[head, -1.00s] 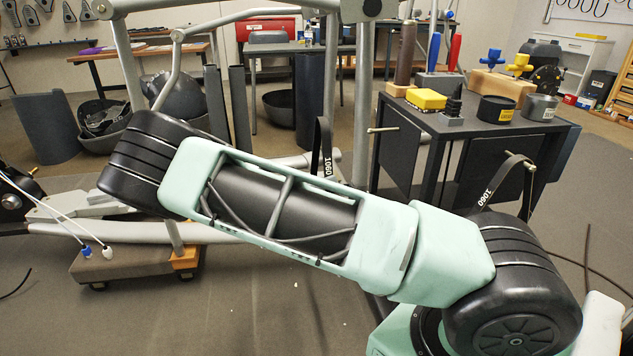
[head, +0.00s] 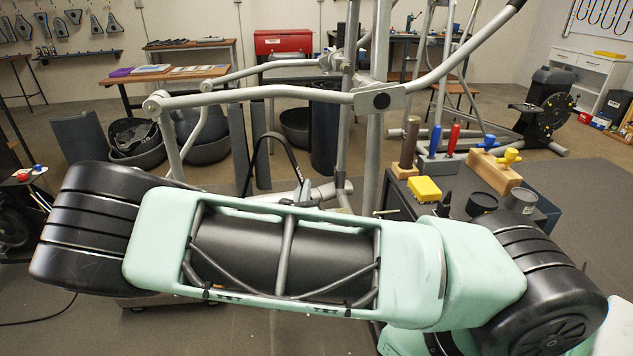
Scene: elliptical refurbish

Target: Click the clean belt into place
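A thin black band (head: 276,137), which looks like a belt, arches up behind my arm near the middle of the head view. Its lower part is hidden by my arm, and no label is readable on it. I cannot tell whether it is the clean belt or what holds it. The grey tube frame of the elliptical (head: 250,96) stands behind my arm, with a long bar rising to the upper right. Its lower part, where a belt could sit, is mostly hidden. My gripper is not in view; only my green and black arm links show.
Dark bins (head: 137,140) and benches stand behind.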

